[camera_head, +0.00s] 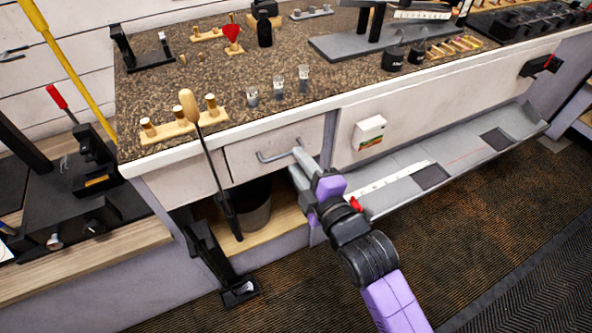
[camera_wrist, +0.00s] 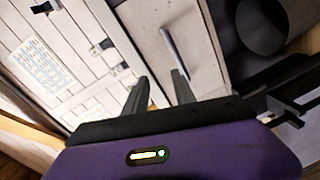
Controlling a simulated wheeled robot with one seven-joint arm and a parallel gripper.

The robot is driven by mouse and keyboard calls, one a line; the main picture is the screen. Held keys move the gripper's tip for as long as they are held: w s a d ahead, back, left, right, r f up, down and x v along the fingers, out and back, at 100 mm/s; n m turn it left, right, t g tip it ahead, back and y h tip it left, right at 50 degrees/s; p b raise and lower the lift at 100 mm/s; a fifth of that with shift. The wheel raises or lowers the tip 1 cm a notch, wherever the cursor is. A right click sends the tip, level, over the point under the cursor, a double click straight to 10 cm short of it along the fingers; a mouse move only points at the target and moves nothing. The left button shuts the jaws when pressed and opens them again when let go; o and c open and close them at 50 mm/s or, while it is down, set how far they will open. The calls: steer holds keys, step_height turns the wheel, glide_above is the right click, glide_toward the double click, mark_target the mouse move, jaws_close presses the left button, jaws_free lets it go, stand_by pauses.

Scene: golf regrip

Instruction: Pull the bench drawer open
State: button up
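The bench drawer (camera_head: 245,158) is a pale front panel under the worktop edge, and it looks shut and level with the bench front. Its grey bar handle (camera_head: 272,158) sticks out from the panel. In the wrist view the handle (camera_wrist: 170,42) lies just beyond my fingertips, nearer the right finger. My gripper (camera_head: 297,160) is at the right end of the handle, in front of the bench. In the wrist view my gripper (camera_wrist: 160,80) has its two fingers apart with nothing between them. Whether a finger touches the handle I cannot tell.
A dark bin (camera_head: 255,212) stands on the shelf below. A grey tray (camera_head: 400,178) runs along the bench to the right. The carpet (camera_head: 460,240) in front is clear.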

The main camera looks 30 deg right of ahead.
steer(key=w+f+n+g, duration=0.1)
steer(key=w+f+n, duration=0.2)
steer(key=w, duration=0.3)
steer(key=shift+w+f, duration=0.35)
steer(key=shift+f, duration=0.4)
jaws_close()
stand_by(1.2)
